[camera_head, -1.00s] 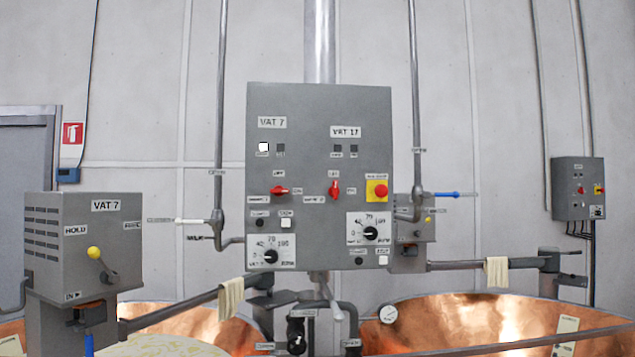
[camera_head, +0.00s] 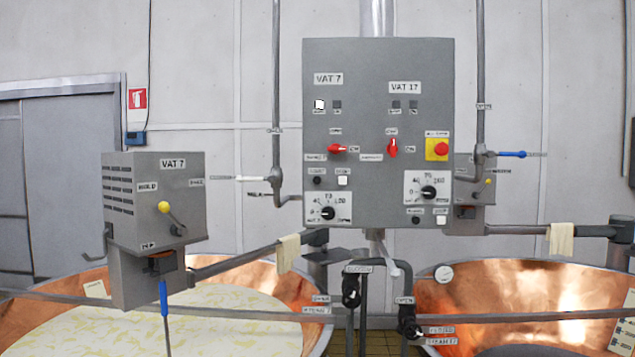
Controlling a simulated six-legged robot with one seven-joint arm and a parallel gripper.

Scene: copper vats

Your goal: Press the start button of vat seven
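The grey control panel (camera_head: 375,220) hangs upright in the middle of the head camera view. Its left half carries a VAT 7 label (camera_head: 328,79), a lit white lamp (camera_head: 319,104) and a red selector knob (camera_head: 337,148) turned sideways. Below sit a black button (camera_head: 317,180) and a white button (camera_head: 342,180), side by side above the left speed dial (camera_head: 327,213). The small labels over these two buttons are too blurred to read surely. The right half, labelled VAT 17 (camera_head: 405,88), has its own black button (camera_head: 416,220) and white button (camera_head: 441,219). My gripper is not in view.
A red emergency button (camera_head: 441,149) on yellow is at the panel's right. A grey VAT 7 box (camera_head: 150,215) with a yellow-knobbed lever stands left. Copper vats (camera_head: 285,290) and (camera_head: 520,280) lie below, with a rail (camera_head: 240,310) crossing in front and cloths (camera_head: 289,252) on side arms.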

